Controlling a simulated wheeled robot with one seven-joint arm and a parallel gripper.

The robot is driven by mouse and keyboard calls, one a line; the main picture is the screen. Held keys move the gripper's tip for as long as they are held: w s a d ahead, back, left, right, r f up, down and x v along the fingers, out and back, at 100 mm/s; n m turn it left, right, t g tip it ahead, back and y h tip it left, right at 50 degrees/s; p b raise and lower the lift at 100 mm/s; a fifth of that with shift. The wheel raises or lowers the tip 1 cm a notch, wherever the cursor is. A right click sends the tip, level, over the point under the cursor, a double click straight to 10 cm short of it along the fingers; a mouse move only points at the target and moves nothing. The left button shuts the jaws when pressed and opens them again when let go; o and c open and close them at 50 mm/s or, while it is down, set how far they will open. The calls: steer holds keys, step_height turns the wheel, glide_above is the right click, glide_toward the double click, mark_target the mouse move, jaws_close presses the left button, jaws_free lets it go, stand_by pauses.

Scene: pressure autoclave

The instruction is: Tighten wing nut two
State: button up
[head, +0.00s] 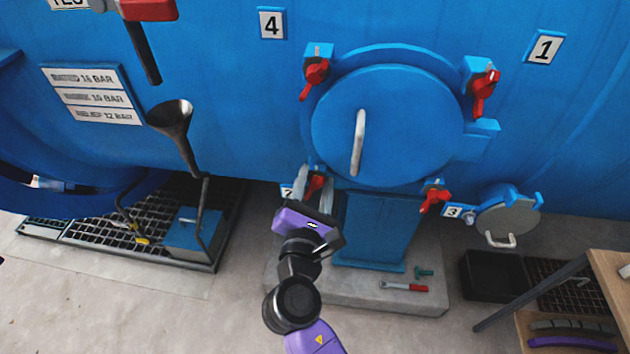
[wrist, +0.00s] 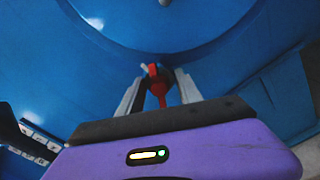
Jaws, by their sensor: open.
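Wing nut two (head: 315,187) is red and sits at the lower left of the round blue door (head: 395,125), beside a mostly hidden label that reads 2 (head: 287,191). My gripper (head: 314,176) is open, with one finger on each side of this wing nut. In the wrist view the red wing nut (wrist: 157,88) stands upright between the two grey fingers of my gripper (wrist: 158,86), with a visible gap on both sides. The gripper body hides its lower end. I cannot tell how tight it is.
Other red wing nuts are at the door's upper left (head: 315,76), upper right (head: 485,91) and lower right (head: 434,197). A white door handle (head: 358,142) stands above my gripper. A blue pedestal (head: 372,232) is to its right. A red-handled wrench (head: 404,287) lies on the plinth.

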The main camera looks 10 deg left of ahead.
steer(key=shift+c, duration=0.2)
jaws_close()
